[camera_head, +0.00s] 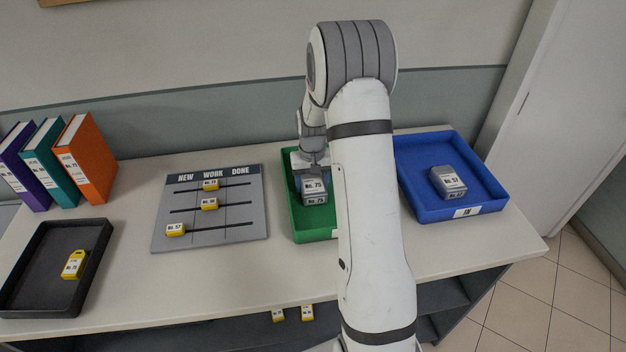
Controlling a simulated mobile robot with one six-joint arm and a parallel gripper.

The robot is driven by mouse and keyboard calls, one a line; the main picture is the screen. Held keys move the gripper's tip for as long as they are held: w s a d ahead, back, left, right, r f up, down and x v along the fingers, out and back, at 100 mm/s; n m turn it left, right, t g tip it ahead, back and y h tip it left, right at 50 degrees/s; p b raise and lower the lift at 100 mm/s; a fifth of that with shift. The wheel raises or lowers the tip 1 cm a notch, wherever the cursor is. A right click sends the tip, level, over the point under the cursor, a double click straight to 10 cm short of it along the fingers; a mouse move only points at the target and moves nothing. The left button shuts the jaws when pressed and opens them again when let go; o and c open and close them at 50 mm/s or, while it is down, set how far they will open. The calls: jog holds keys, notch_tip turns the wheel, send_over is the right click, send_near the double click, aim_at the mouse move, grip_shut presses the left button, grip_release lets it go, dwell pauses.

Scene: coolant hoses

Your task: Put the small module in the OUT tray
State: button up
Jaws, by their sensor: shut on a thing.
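A grey module (315,194) labelled No. 75 is in my gripper (313,175), which is shut on its top end. The module is over or inside the green tray (314,236). I cannot tell whether it touches the tray floor. My arm hides the right part of the green tray, and no label shows on it. The blue tray (423,213) on the right has a label that seems to read IN. Another grey module (449,183), labelled No. 57, lies in it.
A grey board (175,243) marked NEW, WORK, DONE holds yellow tags left of the green tray. A black tray (18,310) with a yellow tag (75,264) is at the left front. Binders (86,160) stand at the back left. Bare tabletop lies in front.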

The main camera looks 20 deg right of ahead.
aim_at(312, 183)
jog(key=shift+f+b, duration=0.15)
jog(key=shift+b, duration=0.15)
jog(key=o, duration=1.3)
jog(key=shift+c, duration=0.2)
jog(key=shift+r, duration=0.65)
notch_tip(312, 183, up, 11)
jog(key=b, duration=0.2)
jog(key=s+a+r+n+t, duration=0.1)
jog(key=s+a+r, duration=0.25)
jog(key=s, duration=0.25)
jog(key=s+a+r+t, duration=0.1)
jog(key=s+a+r, duration=0.25)
jog(key=s, duration=0.25)
jog(key=s+a, duration=0.1)
jog(key=s, duration=0.7)
jog(key=s+a+n+t, duration=0.1)
jog(key=s+a, duration=0.1)
jog(key=s, duration=0.5)
jog(key=shift+s+a, duration=0.3)
jog(key=shift+s, duration=0.1)
